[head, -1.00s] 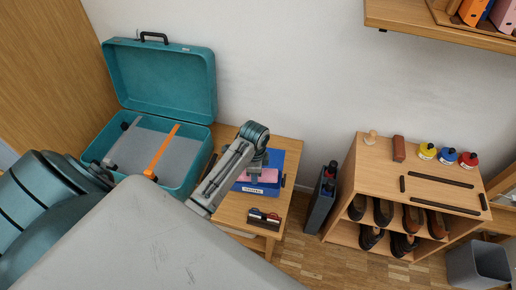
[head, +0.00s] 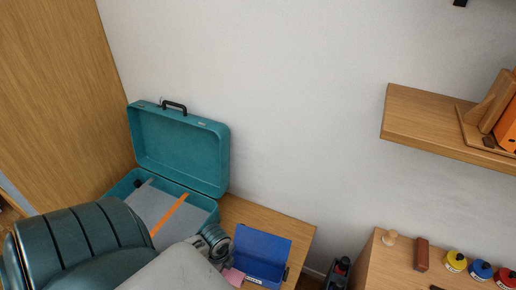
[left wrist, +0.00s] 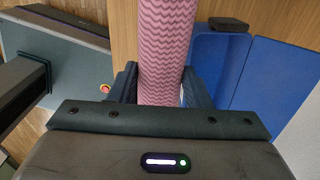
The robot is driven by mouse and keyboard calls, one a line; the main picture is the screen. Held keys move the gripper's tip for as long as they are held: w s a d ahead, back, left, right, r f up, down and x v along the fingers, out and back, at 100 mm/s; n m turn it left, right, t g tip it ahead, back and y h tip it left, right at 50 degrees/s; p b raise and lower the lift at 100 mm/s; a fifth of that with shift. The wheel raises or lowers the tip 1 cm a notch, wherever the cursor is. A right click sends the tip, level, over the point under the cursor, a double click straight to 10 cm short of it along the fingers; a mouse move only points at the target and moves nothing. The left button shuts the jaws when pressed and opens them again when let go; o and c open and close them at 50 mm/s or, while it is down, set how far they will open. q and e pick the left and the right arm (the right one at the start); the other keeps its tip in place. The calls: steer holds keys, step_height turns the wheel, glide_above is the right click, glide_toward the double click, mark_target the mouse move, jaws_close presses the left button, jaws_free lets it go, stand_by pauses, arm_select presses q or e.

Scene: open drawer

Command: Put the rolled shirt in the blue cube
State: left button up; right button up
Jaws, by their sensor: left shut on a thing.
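The rolled shirt is a pink roll with a wavy pattern (left wrist: 163,45), held lengthwise between the fingers of my left gripper (left wrist: 163,85) in the left wrist view. In the head view, the pink roll (head: 233,277) shows just left of the blue cube, below my left wrist; my fingers there are mostly hidden by my arm. The blue cube (head: 262,272) is an open blue box with a raised lid and a pale label on its front. It also shows in the left wrist view (left wrist: 216,65), right of the roll. My right gripper is not in view.
An open teal suitcase (head: 180,150) with an orange strap stands left of the box on the wooden table (head: 285,226). A wooden shelf (head: 430,125) hangs at right. A wooden cabinet (head: 400,262) with bottles stands at lower right.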

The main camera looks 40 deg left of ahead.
arm_select(q)
steer(key=w+d+f+p, duration=0.1)
steer(key=w+d+f, duration=0.1)
steer(key=w, duration=0.4)
steer(key=w+d+f+p, duration=0.1)
steer(key=w+d+f, duration=0.1)
steer(key=w, duration=0.3)
steer(key=shift+w+d+f, duration=0.35)
steer(key=shift+w, duration=0.05)
steer(key=shift+f, duration=0.65)
steer(key=o, duration=0.8)
steer(key=shift+c, duration=0.2)
steer(key=shift+r, duration=0.1)
